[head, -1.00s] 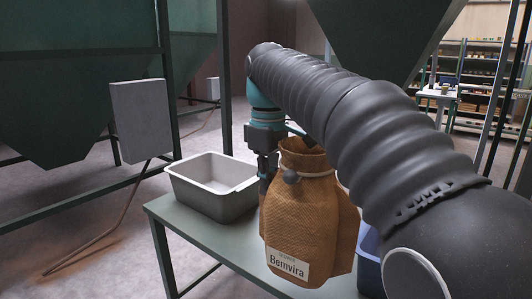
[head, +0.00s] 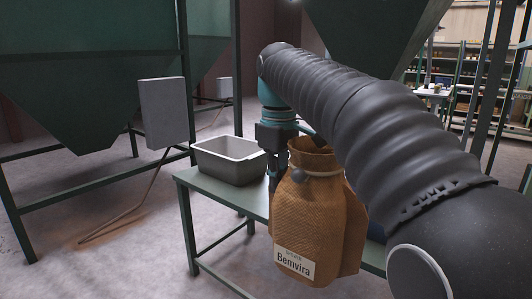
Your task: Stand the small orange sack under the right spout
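The orange-brown sack (head: 308,222) hangs upright in the head view, with a cord around its neck and a white label reading Bemvira. My gripper (head: 275,180) is at the left side of its neck, shut on it as far as I can see; the fingertips are partly hidden by the sack. The sack's lower end shows in front of the table edge. A dark green hopper (head: 370,28) tapers down behind my arm; its spout is hidden. Another hopper (head: 85,85) stands at the left.
A green table (head: 222,192) stands behind the sack, with a grey tub (head: 232,172) on its left part. A blue thing is mostly hidden behind the sack and my arm. A grey box (head: 162,112) is beside the left hopper's frame. Floor at the lower left is clear.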

